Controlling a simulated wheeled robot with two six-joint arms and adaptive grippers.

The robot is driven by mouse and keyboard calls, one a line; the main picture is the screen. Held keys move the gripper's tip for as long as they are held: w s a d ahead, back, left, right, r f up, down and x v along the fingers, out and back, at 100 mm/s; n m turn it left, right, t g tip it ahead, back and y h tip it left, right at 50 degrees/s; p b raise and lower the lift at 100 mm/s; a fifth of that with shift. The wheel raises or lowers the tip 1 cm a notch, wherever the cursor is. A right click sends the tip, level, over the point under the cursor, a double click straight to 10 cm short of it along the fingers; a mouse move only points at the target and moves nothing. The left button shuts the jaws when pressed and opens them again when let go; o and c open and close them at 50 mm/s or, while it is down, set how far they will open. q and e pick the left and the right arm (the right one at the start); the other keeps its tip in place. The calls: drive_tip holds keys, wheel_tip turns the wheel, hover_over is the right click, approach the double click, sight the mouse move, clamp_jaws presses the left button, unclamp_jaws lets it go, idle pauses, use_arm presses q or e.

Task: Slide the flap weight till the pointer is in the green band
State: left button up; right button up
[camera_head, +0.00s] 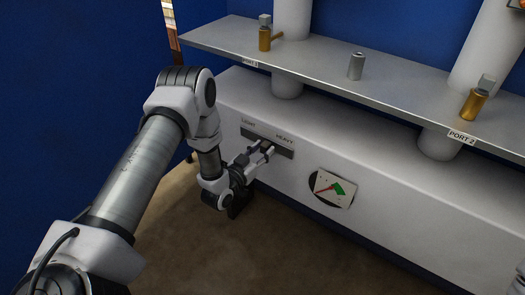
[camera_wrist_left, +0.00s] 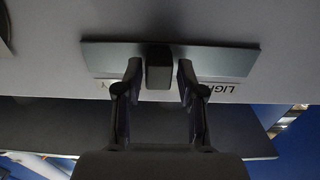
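The flap weight's dark slider block (camera_wrist_left: 158,67) sits about mid-length on a grey slotted plate (camera_wrist_left: 220,62) in the left wrist view. My left gripper (camera_wrist_left: 159,80) has one finger on each side of the block, with a thin gap showing on both sides. In the head view my left gripper (camera_head: 263,150) is at the slider plate (camera_head: 253,136), under the labels LIGHT and HEAVY, and hides part of it. The gauge (camera_head: 322,198) has a red pointer (camera_head: 326,189) and a green band (camera_head: 340,187); the pointer's tip is too small to place. My right gripper is out of view.
A grey shelf (camera_head: 390,75) runs above the white panel (camera_head: 400,190). It carries a grey cylinder (camera_head: 356,66), a brass fitting (camera_head: 265,39) and another brass fitting (camera_head: 473,104) near the PORT 2 label. The floor in front is clear.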

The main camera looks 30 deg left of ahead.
use_arm(q)
drive_tip(key=shift+d+r, duration=0.1)
drive_tip(key=shift+d, duration=0.15)
drive_tip(key=s, duration=1.2)
drive_tip(key=shift+a, duration=0.45)
drive_tip(key=shift+r, duration=0.1)
